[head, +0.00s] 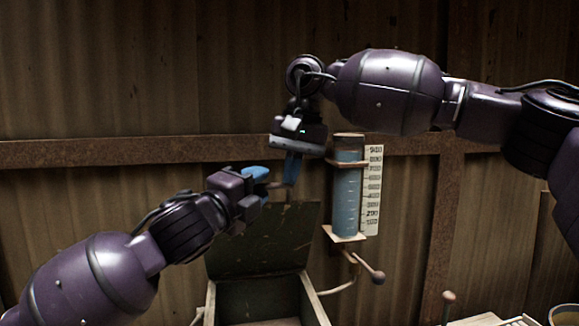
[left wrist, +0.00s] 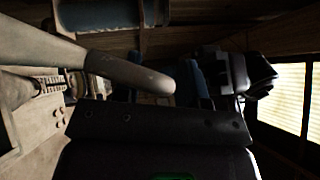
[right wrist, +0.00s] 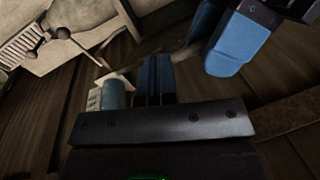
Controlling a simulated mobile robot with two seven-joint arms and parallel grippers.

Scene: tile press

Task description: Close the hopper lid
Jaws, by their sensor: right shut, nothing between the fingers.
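The hopper is an open wooden box (head: 209,302) at the bottom middle of the head view. Its dark green lid (head: 262,242) stands raised at the back of the box. My left gripper (head: 262,178) is just above the lid's upper left edge, with its blue fingers apart and seemingly empty. I cannot tell whether it touches the lid. My right gripper (head: 291,170) points down above the lid's upper right part, close beside the left one. Its blue fingers are shut together with nothing between them, as the right wrist view (right wrist: 157,80) shows. The left gripper's blue fingers also show there (right wrist: 237,45).
A blue liquid tube (head: 347,195) with a white number scale (head: 373,190) hangs on the wall right of the lid. A lever with a round knob (head: 378,277) sticks out below it. Another knob (head: 448,296) and a bucket (head: 565,315) are at the lower right.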

